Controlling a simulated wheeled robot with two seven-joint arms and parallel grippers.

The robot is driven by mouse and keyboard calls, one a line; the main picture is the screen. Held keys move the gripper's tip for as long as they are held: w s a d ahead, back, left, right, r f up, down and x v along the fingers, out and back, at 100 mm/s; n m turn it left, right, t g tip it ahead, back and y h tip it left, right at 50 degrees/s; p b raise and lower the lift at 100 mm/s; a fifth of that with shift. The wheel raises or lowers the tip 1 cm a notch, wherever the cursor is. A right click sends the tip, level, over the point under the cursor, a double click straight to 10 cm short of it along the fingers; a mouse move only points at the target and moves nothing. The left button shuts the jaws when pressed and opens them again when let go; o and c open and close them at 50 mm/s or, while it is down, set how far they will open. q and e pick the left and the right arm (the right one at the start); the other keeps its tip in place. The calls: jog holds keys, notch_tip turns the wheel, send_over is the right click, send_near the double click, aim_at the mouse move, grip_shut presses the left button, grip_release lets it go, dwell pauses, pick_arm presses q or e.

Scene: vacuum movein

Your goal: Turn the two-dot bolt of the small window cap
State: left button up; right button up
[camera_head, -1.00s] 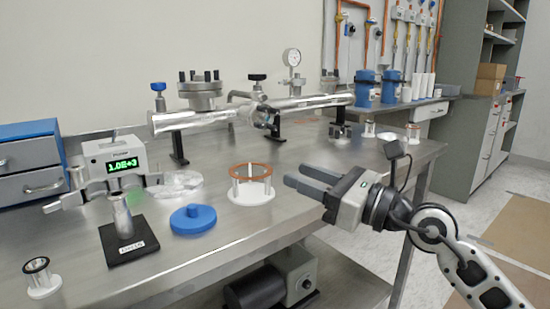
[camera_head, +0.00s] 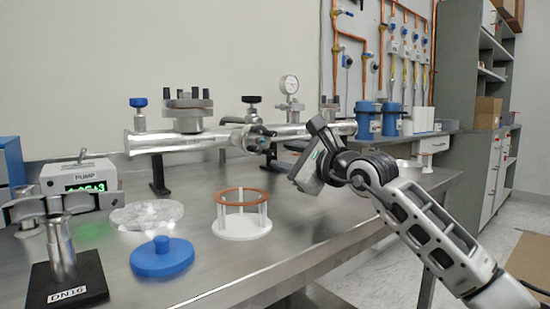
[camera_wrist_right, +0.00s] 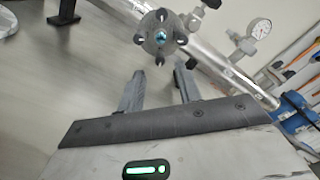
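The small window cap (camera_head: 257,139) is a round flange on the side of the long metal tube. In the right wrist view the cap (camera_wrist_right: 160,40) faces me, with several dark bolts around a blue-tinted centre. Dots on the bolts are too small to make out, so I cannot tell which bolt is the two-dot one. My right gripper (camera_head: 320,130) is raised to the right of the cap in the head view. In the wrist view its two fingers (camera_wrist_right: 157,82) are apart and empty, short of the cap. My left gripper is not in view.
The metal tube (camera_head: 185,142) runs above the steel bench (camera_head: 205,262), carrying a large bolted flange (camera_head: 189,110) and a gauge (camera_head: 289,85). A white stand with an orange ring (camera_head: 242,226), a blue lid (camera_head: 162,258) and a DN16 stand (camera_head: 66,282) stand in front.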

aim_at(272, 153)
jog(key=shift+x, duration=2.2)
grip_shut()
